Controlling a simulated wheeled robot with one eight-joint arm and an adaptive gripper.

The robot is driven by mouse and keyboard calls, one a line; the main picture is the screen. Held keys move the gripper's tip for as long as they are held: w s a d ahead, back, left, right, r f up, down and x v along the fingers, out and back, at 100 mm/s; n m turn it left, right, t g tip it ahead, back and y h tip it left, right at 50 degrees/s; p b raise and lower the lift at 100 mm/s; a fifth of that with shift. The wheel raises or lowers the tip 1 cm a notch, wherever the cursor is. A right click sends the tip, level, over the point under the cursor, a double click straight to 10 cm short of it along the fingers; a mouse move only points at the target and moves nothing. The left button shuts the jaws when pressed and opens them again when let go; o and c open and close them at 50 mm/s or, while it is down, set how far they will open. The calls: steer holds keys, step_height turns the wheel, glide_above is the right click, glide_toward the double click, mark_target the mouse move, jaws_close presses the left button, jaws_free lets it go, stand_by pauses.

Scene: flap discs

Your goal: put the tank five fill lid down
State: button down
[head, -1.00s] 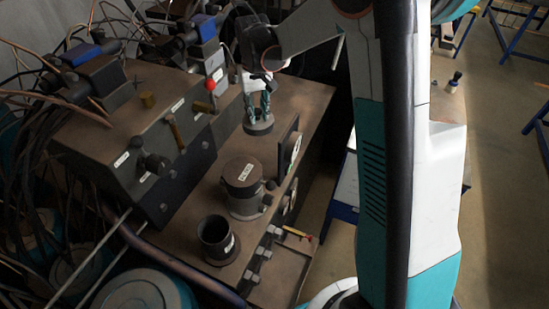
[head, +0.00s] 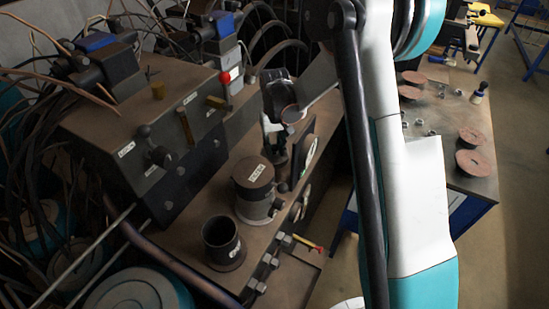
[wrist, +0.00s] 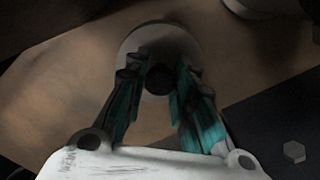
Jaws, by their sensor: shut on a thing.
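My gripper (head: 274,138) hangs over the bench behind the closed tank in the head view. In the wrist view its two teal-and-dark fingers (wrist: 159,82) are shut on the dark knob of a round grey lid (wrist: 165,38). Brown bench surface shows around the lid. I cannot tell whether the lid touches it. In the head view the lid is mostly hidden behind the closed tank. That tank (head: 252,206) has a brown, labelled top. An open dark cylinder (head: 222,243) stands in front of it. The labels are too small to read.
A dark control block (head: 165,135) with levers, labels and cables stands left of the tanks. Gauges (head: 311,150) and bolts line the bench's right edge. A red-and-yellow handle (head: 309,245) lies nearby. A second table at right holds brown discs (head: 474,163).

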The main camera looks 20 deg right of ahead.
mark_target(274, 153)
steer(key=shift+f+b, duration=0.7)
steer(key=shift+f, duration=1.4)
steer(key=shift+f, duration=0.1)
steer(key=shift+f, duration=0.15)
steer(key=c, duration=1.3)
jaws_free()
steer(key=shift+c, duration=0.2)
